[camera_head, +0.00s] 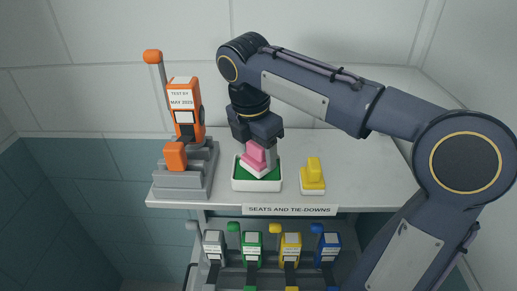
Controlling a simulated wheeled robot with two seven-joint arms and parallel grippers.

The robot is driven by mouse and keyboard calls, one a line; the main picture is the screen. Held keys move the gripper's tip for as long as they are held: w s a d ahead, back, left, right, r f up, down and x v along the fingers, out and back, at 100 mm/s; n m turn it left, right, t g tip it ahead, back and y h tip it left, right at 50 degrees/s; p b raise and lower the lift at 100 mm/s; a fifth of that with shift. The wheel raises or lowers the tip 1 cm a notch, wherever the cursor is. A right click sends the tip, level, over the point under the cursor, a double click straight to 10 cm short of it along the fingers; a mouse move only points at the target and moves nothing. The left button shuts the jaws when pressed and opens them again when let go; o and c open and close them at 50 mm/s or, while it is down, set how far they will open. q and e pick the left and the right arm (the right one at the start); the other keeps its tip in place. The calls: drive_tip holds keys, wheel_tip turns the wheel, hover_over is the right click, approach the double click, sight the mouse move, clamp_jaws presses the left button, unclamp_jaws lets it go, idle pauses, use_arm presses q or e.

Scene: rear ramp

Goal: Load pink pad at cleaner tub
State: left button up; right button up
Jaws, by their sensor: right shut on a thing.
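The pink pad (255,156), with a pale underside, is held tilted by my right gripper (266,151). The gripper reaches down from above and is shut on the pad's raised pink part. Right below is a white-rimmed tub with a green inside (257,186), which I take as the cleaner tub. The pad overlaps the tub's green inside in the picture; I cannot tell whether it touches it. The fingers and the pad hide part of the tub's inside. My left gripper is out of view.
A grey stepped stand (181,191) with an orange labelled device (184,108) is left of the tub. A yellow pad (313,172) is to the right. Several coloured buckles, including a green one (252,248), sit below the shelf edge. The shelf's right part is clear.

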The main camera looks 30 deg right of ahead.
idle(0.3)
wheel_tip(320, 180, up, 3)
drive_tip(key=p, duration=0.3)
drive_tip(key=shift+r+p, duration=0.75)
drive_tip(key=shift+r, duration=1.25)
wheel_tip(320, 180, down, 5)
drive_tip(key=b, duration=0.5)
drive_tip(key=shift+f, duration=0.1)
drive_tip(key=shift+f+b, duration=0.75)
drive_tip(key=shift+f, duration=0.05)
